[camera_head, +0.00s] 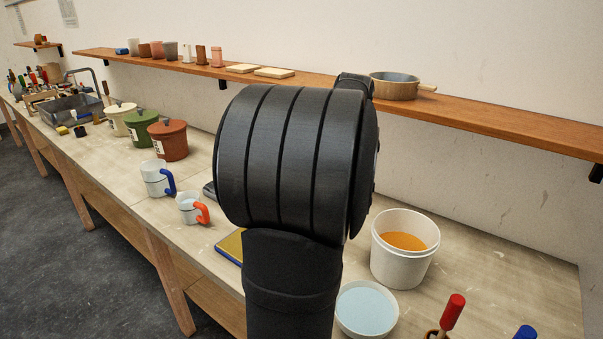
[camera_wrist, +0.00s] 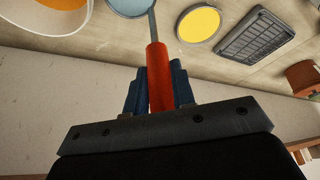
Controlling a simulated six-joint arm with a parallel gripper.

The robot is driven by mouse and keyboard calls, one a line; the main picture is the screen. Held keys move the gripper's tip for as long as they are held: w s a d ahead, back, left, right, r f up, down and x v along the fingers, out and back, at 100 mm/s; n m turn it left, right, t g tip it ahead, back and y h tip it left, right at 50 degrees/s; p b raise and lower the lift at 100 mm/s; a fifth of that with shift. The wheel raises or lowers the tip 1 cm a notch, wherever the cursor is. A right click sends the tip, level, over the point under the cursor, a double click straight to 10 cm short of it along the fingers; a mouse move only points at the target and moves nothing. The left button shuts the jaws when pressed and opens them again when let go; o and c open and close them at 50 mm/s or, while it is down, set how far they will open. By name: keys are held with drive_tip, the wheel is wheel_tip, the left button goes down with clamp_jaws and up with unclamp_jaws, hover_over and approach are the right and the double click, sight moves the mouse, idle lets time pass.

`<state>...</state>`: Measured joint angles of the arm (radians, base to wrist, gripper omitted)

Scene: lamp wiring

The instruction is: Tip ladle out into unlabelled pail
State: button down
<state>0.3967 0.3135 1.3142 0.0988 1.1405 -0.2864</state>
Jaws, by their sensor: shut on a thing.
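In the wrist view my gripper (camera_wrist: 160,90) is shut on a red handle (camera_wrist: 160,70), between its dark blue fingers. A white pail (camera_head: 402,262) with orange contents and no visible label stands on the bench at right in the head view. It also shows at the wrist view's upper left (camera_wrist: 70,22), apart from the handle.
A bowl of pale blue liquid (camera_head: 366,308) stands in front of the pail. Upright red (camera_head: 452,311) and blue (camera_head: 525,332) handles are near the front right. Two mugs (camera_head: 157,178) (camera_head: 189,208) and several lidded pots (camera_head: 168,140) stand left. A shelf (camera_head: 480,111) runs along the wall.

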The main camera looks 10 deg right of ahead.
drive_tip(key=s+d+r+n, duration=0.1)
drive_tip(key=s+d+r, duration=0.15)
drive_tip(key=d, duration=0.55)
drive_tip(key=s+d+r+n, duration=0.15)
drive_tip(key=s+d, duration=0.25)
drive_tip(key=d, duration=0.4)
drive_tip(key=shift+w+a+f+n+h, duration=0.15)
drive_tip(key=shift+a+f+n+h, duration=0.25)
drive_tip(key=shift+a+f+h, duration=1.7)
drive_tip(key=shift+w+a+f+n+h, duration=0.15)
drive_tip(key=shift+a+f+n+h, duration=0.2)
drive_tip(key=shift+a+f+h, duration=1.7)
drive_tip(key=shift+w+a+f+n+h, duration=0.15)
drive_tip(key=shift+a+f+n+h, duration=0.25)
drive_tip(key=shift+a+f+h, duration=1.65)
drive_tip(key=shift+f+n+t+h, duration=0.25)
drive_tip(key=shift+f+h, duration=0.25)
drive_tip(key=shift+h, duration=0.35)
drive_tip(key=shift+f+n+t+h, duration=0.25)
drive_tip(key=shift+f+h, duration=0.25)
drive_tip(key=shift+h, duration=0.35)
